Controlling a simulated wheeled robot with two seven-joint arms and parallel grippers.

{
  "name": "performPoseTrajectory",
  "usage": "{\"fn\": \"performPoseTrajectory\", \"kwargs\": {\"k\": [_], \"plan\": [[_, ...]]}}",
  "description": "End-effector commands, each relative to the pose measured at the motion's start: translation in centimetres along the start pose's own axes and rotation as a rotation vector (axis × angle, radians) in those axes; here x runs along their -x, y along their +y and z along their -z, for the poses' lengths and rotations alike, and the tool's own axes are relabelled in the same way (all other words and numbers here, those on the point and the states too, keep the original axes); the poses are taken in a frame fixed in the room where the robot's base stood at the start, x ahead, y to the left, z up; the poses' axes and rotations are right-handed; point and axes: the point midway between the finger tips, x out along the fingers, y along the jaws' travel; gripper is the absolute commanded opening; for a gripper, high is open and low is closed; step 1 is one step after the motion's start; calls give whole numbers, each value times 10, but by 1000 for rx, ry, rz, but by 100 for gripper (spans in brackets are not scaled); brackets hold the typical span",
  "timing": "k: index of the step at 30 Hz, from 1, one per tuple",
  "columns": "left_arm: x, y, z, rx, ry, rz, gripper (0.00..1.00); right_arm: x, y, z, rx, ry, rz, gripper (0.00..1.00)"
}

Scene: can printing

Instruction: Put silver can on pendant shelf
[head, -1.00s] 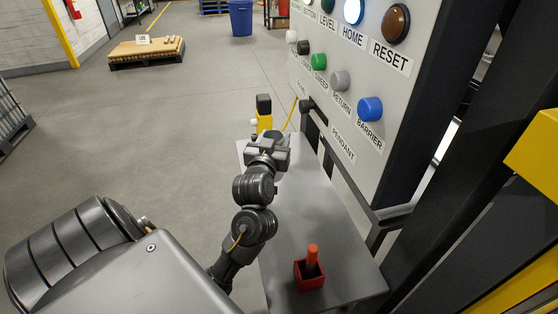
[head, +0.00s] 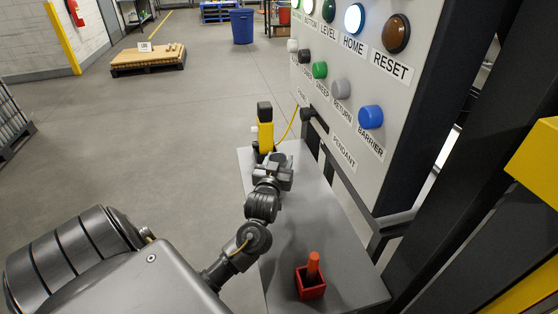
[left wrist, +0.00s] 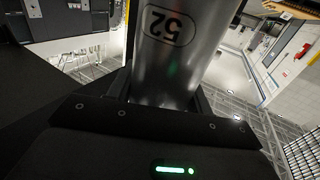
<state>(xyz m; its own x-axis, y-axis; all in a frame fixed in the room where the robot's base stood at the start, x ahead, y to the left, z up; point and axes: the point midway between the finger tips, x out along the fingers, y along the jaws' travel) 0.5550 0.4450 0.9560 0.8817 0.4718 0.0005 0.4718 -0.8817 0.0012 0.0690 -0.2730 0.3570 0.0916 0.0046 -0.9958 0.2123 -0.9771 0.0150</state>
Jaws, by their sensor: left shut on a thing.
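The silver can (left wrist: 172,55), marked 52, fills the middle of the left wrist view between my left gripper's fingers. My left gripper (head: 273,170) is shut on it. In the head view the gripper hides the can, so I cannot tell its height over the shelf. The grey pendant shelf (head: 300,230) extends below and right of the gripper, under the PENDANT label. The yellow pendant (head: 265,133) with a black top stands at the shelf's far end, just beyond the gripper. My right gripper is not in view.
A red box (head: 310,288) with an orange marker (head: 313,264) stands on the shelf's near part. The button panel (head: 345,110) rises along the shelf's right side. A yellow cable (head: 289,128) runs by the pendant. The middle of the shelf looks clear.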

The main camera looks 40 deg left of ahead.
Motion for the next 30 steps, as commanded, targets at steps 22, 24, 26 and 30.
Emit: {"fn": "performPoseTrajectory", "kwargs": {"k": [22, 24, 26, 30], "plan": [[2, 0, 0, 0, -1, 0, 73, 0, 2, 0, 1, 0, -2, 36], [10, 0, -2, 1, -2, -1, 73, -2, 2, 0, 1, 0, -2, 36], [19, 0, -2, 1, -3, -1, 73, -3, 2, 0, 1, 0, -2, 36], [49, 1, -2, 3, -3, -1, 73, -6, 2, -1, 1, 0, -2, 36]]}}
